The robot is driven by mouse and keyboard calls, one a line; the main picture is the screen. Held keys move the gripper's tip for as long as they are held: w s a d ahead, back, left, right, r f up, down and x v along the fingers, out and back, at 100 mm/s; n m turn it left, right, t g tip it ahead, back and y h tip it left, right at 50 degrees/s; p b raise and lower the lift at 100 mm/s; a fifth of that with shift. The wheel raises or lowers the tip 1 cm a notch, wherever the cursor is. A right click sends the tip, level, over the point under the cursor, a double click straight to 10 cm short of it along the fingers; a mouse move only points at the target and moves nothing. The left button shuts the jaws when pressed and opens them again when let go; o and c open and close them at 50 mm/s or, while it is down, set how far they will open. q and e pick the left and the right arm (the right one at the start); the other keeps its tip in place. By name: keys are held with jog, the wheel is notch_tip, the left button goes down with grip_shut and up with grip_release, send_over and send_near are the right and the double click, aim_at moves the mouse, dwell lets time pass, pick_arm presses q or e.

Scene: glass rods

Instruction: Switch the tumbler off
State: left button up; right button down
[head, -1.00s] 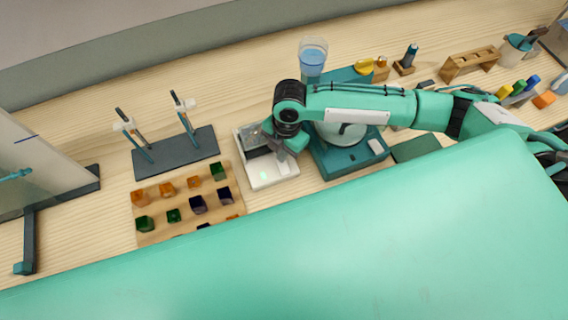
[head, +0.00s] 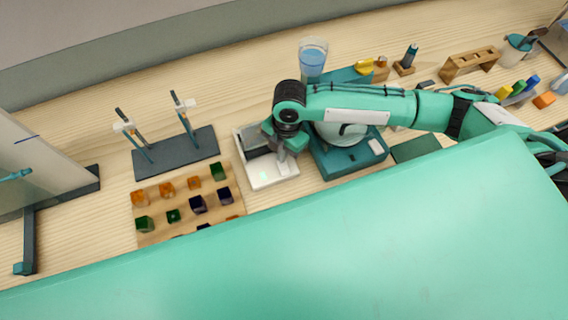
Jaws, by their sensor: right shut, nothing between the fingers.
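I cannot tell for sure which of the two is the tumbler. My right gripper (head: 283,164) is shut and empty, pointing down over the right part of the white box. Whether it touches is unclear. My right forearm hides part of the teal machine. My left gripper is out of view.
A wooden board (head: 178,190) with coloured cubes and a dark rod stand (head: 175,155) are to the left. A glass (head: 312,60) of blue liquid stands behind. Wooden holders (head: 470,64) are at the right. A large teal surface covers the foreground.

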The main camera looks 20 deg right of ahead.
jog(key=shift+f+b, duration=0.35)
jog(key=shift+f, duration=0.6)
dwell(0.9)
jog(key=shift+r, duration=0.1)
notch_tip(320, 180, up, 7)
jog(key=p, duration=0.7)
jog(key=shift+p, duration=0.3)
dwell(0.3)
